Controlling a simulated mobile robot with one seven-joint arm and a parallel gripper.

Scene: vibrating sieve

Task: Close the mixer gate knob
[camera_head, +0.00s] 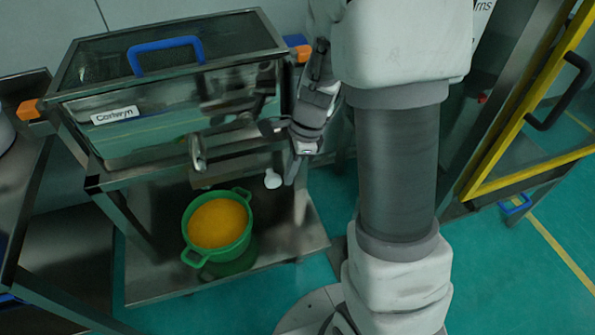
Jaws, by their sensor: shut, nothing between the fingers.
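The mixer (150,130) is a steel box with a dark mesh lid and a blue lid handle, labelled along its front. A curved metal spout or lever (197,153) hangs at its lower front. A small white knob (272,179) shows below the mixer's right side, above the lower shelf. I cannot tell how far the gate is open. My gripper (291,176) points down at the mixer's right front, just right of the white knob. It is shut and empty. Its fingertips are dark and partly hard to make out, and I cannot tell whether they touch the knob.
A green pot (216,243) with orange contents stands on the lower shelf (160,288) below the mixer. Orange clamps (27,110) sit at the mixer's sides. A steel table stands at far left. A yellow frame (480,165) with a black handle stands at right.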

